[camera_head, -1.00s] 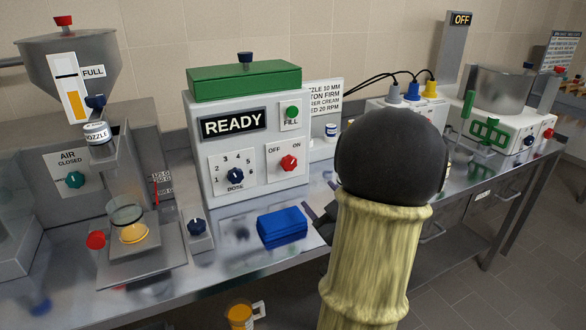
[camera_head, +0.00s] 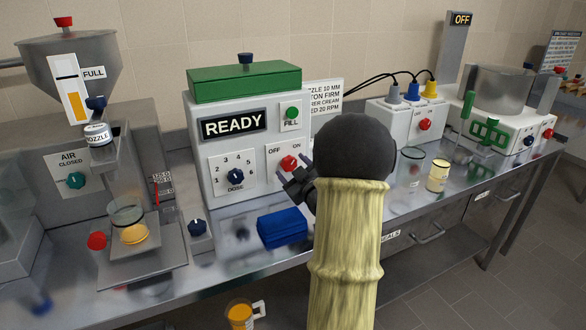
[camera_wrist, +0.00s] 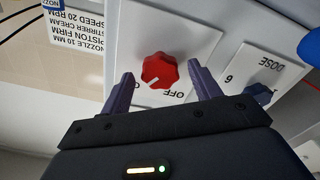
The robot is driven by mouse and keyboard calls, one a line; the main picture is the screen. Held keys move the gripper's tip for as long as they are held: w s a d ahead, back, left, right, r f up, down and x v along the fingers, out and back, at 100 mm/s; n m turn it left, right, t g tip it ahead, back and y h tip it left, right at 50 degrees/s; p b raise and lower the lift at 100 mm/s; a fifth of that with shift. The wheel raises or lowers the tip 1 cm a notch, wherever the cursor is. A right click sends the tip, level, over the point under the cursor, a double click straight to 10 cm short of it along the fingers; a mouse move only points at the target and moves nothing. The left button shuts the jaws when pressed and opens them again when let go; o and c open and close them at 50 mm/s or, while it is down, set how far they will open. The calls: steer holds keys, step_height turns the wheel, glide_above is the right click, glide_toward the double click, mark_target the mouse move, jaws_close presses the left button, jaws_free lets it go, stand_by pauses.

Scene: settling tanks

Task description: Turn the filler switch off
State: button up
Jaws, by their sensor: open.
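The filler switch is a red knob (camera_head: 289,163) on a white plate marked OFF and ON, on the front of the white filler box (camera_head: 206,165). In the wrist view the red knob (camera_wrist: 159,70) shows upside down, and its white mark points to the lower left, away from the OFF label and toward the ON side. My gripper (camera_head: 287,182) is open and empty, close in front of the switch plate. In the wrist view its two fingers stand on either side of the knob, apart from it. I cannot tell how much depth is left between them. The filler display (camera_head: 233,124) reads READY.
A blue DOSE knob (camera_head: 236,176) is left of the switch, and a green FILL button (camera_head: 292,112) is above it. A hopper (camera_head: 90,65) with nozzle stands left. Glass and yellow containers (camera_head: 438,176) stand right.

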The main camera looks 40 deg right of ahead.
steer(key=shift+w, duration=0.1)
steer(key=c, duration=1)
